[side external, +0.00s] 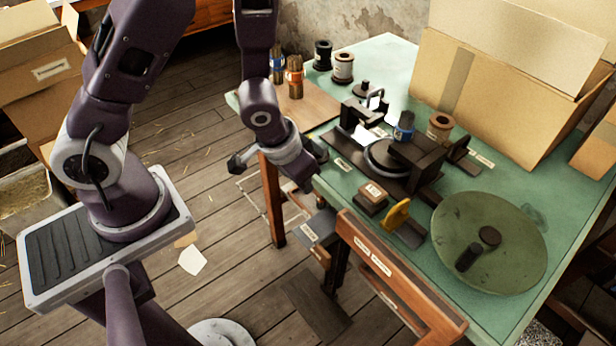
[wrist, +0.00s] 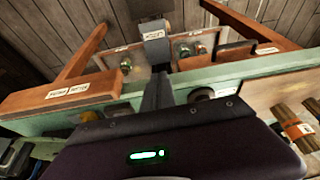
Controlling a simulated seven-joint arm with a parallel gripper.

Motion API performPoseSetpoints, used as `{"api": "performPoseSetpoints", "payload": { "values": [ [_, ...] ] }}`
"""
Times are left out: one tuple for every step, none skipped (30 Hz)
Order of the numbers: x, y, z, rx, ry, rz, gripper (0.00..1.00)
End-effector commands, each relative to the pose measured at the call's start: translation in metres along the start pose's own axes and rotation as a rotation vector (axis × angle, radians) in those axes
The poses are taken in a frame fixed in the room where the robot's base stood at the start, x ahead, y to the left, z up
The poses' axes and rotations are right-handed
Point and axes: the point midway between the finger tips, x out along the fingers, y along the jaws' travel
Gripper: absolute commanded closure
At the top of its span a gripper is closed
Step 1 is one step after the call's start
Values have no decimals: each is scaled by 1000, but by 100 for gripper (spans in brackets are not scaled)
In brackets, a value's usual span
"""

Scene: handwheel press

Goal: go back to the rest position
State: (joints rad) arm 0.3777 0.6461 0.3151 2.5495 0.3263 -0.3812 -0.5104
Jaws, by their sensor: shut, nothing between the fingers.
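My gripper (side external: 307,184) hangs at the near left edge of the green worktable (side external: 350,215) in the side external view, tilted downward. It is shut and empty, and apart from the press and the handwheel. In the wrist view the dark gripper body with a green light fills the bottom, and its dark closed fingers (wrist: 157,90) point up the picture. The dark press (side external: 405,160) stands mid-table. The round green handwheel (side external: 480,215) with a dark handle and hub lies at the table's right. Small fingertip details are hard to see.
A wooden drawer front (side external: 395,275) juts out below the table's near edge. A labelled block (side external: 315,228) sits low beneath my gripper. Bundled brown rods (side external: 295,77) and spools (side external: 343,67) stand at the back left. Cardboard boxes (side external: 500,95) fill the back right. Open floor lies left of the table.

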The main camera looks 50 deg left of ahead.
Motion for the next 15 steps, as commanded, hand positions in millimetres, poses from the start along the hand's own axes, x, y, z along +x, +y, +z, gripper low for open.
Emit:
{"api": "performPoseSetpoints", "payload": {
  "values": [
    [-29, -3, -19, -22, 36, 2, 100],
    [-47, -7, -26, -30, 46, -1, 100],
    [-71, -11, -33, -38, 58, -2, 100],
    [-90, -14, -37, -44, 68, -2, 100],
    [-110, -18, -39, -48, 76, -2, 100],
    [-136, -22, -38, -50, 88, 0, 100],
    [-155, -25, -36, -52, 98, 3, 100],
    [-174, -28, -32, -51, 106, 5, 100],
    [-198, -30, -24, -45, 118, 9, 100],
    [-215, -32, -17, -40, 126, 12, 100],
    [-230, -33, -9, -35, 133, 14, 100],
    [-246, -33, 3, -23, 141, 16, 100],
    [-257, -33, 12, -16, 146, 18, 100],
    [-266, -32, 20, -8, 150, 18, 100],
    [-275, -32, 30, 3, 154, 20, 100]
  ]
}}
